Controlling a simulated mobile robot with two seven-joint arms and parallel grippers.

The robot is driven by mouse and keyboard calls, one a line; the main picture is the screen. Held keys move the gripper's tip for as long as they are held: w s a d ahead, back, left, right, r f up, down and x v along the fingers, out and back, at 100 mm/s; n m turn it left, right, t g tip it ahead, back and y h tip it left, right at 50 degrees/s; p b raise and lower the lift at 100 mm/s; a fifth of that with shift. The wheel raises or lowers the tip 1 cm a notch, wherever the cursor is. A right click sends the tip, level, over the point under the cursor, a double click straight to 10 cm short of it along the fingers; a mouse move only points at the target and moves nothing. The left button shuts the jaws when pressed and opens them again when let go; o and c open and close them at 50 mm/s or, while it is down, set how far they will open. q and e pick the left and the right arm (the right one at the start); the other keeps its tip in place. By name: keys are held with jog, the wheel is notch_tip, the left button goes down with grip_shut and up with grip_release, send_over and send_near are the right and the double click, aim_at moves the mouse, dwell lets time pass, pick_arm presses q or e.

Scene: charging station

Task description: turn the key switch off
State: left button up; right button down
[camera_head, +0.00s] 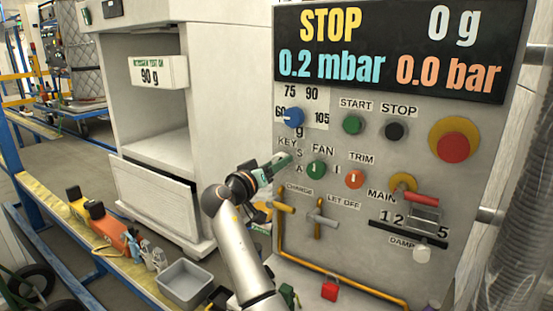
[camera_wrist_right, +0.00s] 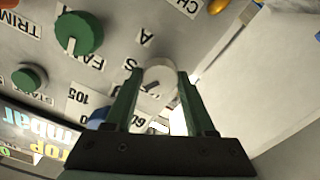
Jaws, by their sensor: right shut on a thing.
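The key switch (camera_wrist_right: 158,82) is a round, pale knob with a dark key slot or key in its middle, on the grey panel (camera_head: 400,180). In the head view it is mostly hidden behind my right gripper (camera_head: 283,163), just below the KEY label (camera_head: 288,141). My right gripper also shows in the wrist view (camera_wrist_right: 157,88), with one green finger on each side of the switch, shut on it. My left gripper is not in view.
The green fan knob (camera_head: 317,168) is close to the right of my gripper, with the orange trim knob (camera_head: 354,179) beyond it. The blue dial (camera_head: 293,117) is above. Charge (camera_head: 283,208) and let-off (camera_head: 321,216) handles stick out below. A grey tray (camera_head: 185,282) sits lower left.

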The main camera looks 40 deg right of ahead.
pick_arm(q)
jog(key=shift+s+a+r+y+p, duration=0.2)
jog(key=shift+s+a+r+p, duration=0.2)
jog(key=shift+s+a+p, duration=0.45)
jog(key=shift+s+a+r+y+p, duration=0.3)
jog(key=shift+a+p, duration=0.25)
jog(key=shift+p, duration=0.55)
pick_arm(e)
jog(key=shift+n, duration=3.1)
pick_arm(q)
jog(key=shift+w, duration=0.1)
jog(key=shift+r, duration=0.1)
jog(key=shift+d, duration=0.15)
pick_arm(e)
jog(key=shift+c, duration=1.3)
grip_release()
